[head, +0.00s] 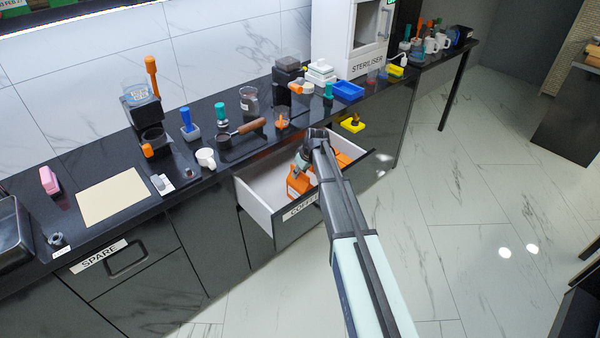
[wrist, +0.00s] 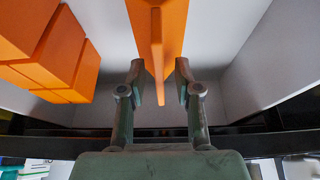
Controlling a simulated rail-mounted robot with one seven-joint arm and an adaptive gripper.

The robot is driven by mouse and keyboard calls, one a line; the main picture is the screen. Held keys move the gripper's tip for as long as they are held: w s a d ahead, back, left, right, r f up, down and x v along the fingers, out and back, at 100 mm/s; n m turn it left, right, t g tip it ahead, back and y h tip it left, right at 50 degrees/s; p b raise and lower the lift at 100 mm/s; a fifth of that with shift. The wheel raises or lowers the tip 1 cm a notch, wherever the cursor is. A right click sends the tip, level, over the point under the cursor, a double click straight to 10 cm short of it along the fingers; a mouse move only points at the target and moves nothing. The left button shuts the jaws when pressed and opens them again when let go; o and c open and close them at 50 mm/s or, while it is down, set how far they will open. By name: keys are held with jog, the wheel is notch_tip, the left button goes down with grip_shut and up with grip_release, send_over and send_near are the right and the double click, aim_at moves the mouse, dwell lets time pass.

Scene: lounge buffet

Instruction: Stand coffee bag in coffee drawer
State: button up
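The coffee drawer (head: 262,203) is pulled out under the counter, with white inner walls and a dark front labelled "COFFEE". Orange coffee bags are inside it, one (head: 298,184) at the left near my gripper (head: 302,160) and another orange part (head: 345,159) to the right, partly hidden by my arm. In the wrist view an orange bag (wrist: 172,25) has its narrow edge between the fingers of my gripper (wrist: 159,83). A gap shows on each side of that edge, so the gripper is open. Blocky orange bags (wrist: 45,52) stand at the left. The bag's lower part is hidden.
The drawer's side wall (wrist: 275,60) and dark front edge lie close to my gripper in the wrist view.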

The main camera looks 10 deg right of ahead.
jog(key=b+v, duration=0.3)
jog(key=v, duration=0.9)
